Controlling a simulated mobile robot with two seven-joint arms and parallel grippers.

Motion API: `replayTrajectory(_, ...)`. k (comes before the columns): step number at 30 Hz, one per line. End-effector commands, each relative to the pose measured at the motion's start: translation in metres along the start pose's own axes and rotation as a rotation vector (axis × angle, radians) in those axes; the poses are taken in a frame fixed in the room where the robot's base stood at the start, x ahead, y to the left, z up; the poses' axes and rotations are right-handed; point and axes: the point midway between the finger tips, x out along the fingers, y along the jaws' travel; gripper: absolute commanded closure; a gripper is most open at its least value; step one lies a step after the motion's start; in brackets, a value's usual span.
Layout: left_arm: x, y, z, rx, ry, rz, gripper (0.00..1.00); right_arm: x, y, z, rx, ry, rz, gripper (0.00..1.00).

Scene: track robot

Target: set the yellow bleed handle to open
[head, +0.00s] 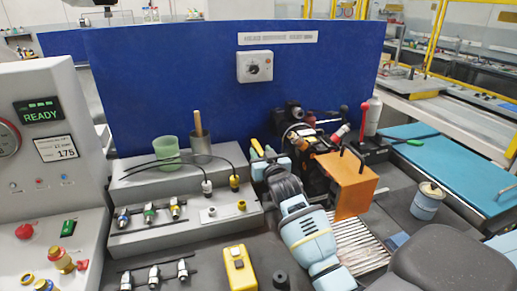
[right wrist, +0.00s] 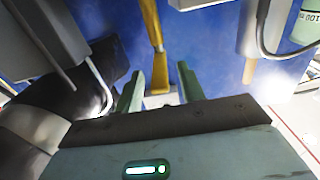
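The yellow handle (right wrist: 152,40) is a long flat bar in the right wrist view. Its near end reaches between the two green fingertips of my right gripper (right wrist: 160,90), with a gap visible on each side. The fingers are apart, and I cannot tell whether either touches it. In the head view the yellow handle (head: 256,146) is a small piece in front of the blue panel, beside my right gripper (head: 267,153). My right wrist and arm hide what it is mounted on. My left gripper is not in view.
A grey cup (head: 200,144) with a wooden-handled tool and a green cup (head: 166,147) stand left of my right gripper. Black hoses and fittings lie on the grey stepped block (head: 150,185). An orange box (head: 350,190) and dark machinery are close on the right.

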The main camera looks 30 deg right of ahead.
Motion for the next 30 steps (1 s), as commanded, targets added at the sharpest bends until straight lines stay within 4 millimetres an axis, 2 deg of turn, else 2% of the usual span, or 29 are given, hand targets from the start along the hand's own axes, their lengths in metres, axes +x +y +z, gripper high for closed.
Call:
replayTrajectory(3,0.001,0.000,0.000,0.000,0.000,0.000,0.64,0.015,0.000,0.000,0.000,-0.001,0.000,0.61)
replayTrajectory(9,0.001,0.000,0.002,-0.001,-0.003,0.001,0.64,0.029,0.000,0.000,0.001,-0.001,0.000,0.61)
replayTrajectory(21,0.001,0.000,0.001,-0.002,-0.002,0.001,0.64,0.033,0.000,0.000,0.001,0.000,0.000,0.62)
replayTrajectory(30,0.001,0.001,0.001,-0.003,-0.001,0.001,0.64,0.033,0.000,0.000,0.001,0.000,0.000,1.00)
